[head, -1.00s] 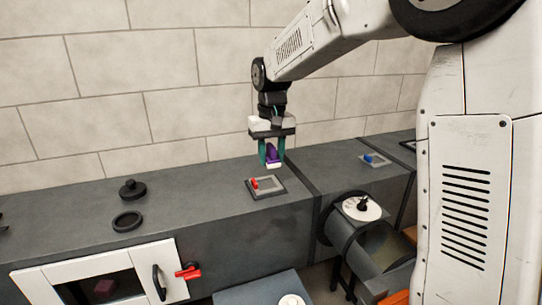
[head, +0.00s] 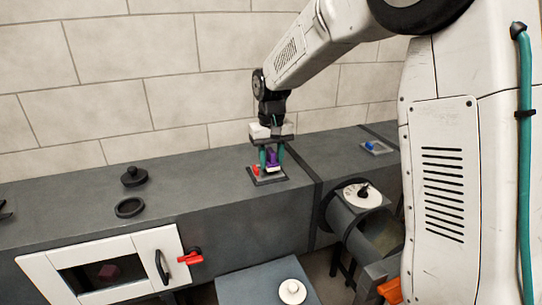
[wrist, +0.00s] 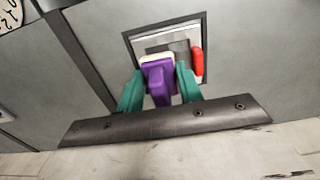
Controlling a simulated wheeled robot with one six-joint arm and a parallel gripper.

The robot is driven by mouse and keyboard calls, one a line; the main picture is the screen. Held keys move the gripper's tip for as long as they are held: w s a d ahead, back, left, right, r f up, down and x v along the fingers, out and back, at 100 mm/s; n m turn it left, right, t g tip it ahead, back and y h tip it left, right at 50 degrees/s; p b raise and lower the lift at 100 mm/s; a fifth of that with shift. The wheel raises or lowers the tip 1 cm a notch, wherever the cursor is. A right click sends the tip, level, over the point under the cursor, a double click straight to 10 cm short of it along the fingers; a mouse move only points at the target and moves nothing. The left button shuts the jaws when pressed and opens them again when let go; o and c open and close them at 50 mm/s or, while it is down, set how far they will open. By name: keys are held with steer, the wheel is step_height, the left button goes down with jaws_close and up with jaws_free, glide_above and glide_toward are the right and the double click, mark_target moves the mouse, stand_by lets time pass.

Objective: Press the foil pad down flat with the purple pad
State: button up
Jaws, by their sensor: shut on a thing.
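My gripper (head: 271,160) has its green fingers shut on the purple pad (wrist: 157,80), a purple block with a whitish face. In the wrist view my gripper (wrist: 159,88) points at a black-framed plate (wrist: 131,36). A grey, foil-like square (wrist: 181,47) lies inside the frame, partly hidden behind the purple pad. In the head view the purple pad (head: 271,158) is low over the framed plate (head: 268,180); I cannot tell whether it touches. A red piece (wrist: 197,62) lies at one side of the plate, beside the pad.
A black knobbed lid (head: 133,177) and a black ring (head: 130,207) sit left on the grey counter. A second plate with a blue piece (head: 371,146) lies right, past a seam. A white-doored cabinet (head: 140,250) and a drum with a white dial (head: 361,195) are lower.

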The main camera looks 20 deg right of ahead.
steer(key=shift+f, duration=0.55)
stand_by(1.4)
steer(key=shift+r, duration=3.55)
